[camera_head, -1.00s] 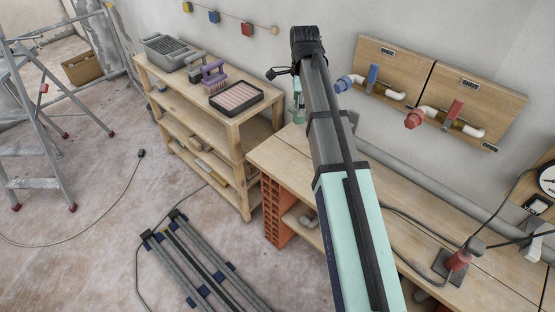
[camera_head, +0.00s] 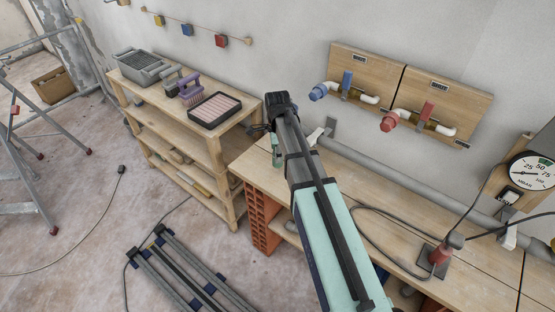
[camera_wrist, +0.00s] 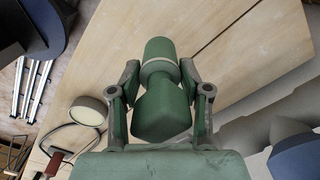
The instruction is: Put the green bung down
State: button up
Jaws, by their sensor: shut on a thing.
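In the wrist view my gripper (camera_wrist: 160,72) is shut on the green bung (camera_wrist: 162,108), with one finger on each side of its narrower, pale-ringed middle. Beyond the bung lies the wooden workbench top (camera_wrist: 225,30), which also shows in the head view (camera_head: 255,170). The gap between bung and bench cannot be judged clearly. In the head view my gripper (camera_head: 276,150) is mostly hidden behind my arm, over the bench's left end; the bung cannot be made out there.
A grey pipe (camera_head: 400,172) runs along the bench's back below two valve boards (camera_head: 372,62). A cable and red plug (camera_head: 439,254) occupy the right. A pale round disc (camera_wrist: 88,111) shows left in the wrist view.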

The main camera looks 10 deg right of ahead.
jog(key=shift+f+p, duration=0.3)
jog(key=shift+f, duration=1.75)
jog(key=shift+f, duration=0.15)
jog(key=o, duration=1.3)
notch_tip(320, 180, up, 12)
jog(key=shift+r+b, duration=0.2)
jog(key=shift+b, duration=0.9)
